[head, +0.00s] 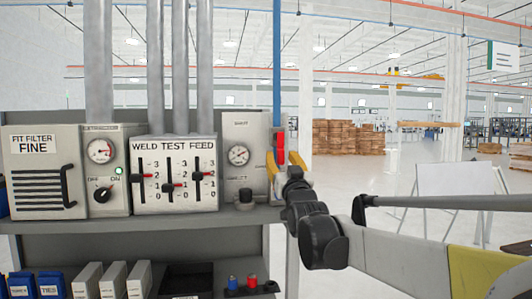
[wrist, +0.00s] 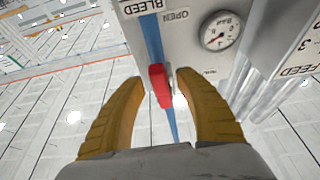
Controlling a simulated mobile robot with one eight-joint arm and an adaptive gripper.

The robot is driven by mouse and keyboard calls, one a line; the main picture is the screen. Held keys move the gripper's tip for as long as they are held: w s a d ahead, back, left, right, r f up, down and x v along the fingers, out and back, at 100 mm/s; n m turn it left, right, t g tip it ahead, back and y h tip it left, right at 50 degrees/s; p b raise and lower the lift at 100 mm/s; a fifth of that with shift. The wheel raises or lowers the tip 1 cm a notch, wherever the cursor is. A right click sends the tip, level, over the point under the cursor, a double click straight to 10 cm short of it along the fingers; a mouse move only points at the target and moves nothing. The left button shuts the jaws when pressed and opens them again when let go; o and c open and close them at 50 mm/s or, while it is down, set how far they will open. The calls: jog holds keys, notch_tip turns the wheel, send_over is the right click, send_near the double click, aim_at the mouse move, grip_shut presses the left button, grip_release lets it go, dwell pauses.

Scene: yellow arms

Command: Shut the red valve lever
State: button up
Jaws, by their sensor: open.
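The red valve lever (head: 280,149) is on the blue pipe (head: 277,60) at the right side of the panel. It lies roughly in line with the pipe, upright in the head view. In the wrist view the red lever (wrist: 160,86) shows close ahead, between the two yellow fingertips of my gripper (wrist: 157,78). My gripper (head: 284,165) is open, with a finger on each side of the lever's line. A gap shows between the lever and each finger; I cannot tell how deep the lever is between them. The lever's lower part in the head view is hidden by my gripper.
The slider panel (head: 174,174) is further left. A grey shelf (head: 150,222) runs below. Open floor lies to the right.

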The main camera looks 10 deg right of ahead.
jog(key=shift+w+r, duration=0.2)
jog(key=shift+w, duration=0.45)
jog(key=shift+s, duration=0.1)
grip_shut()
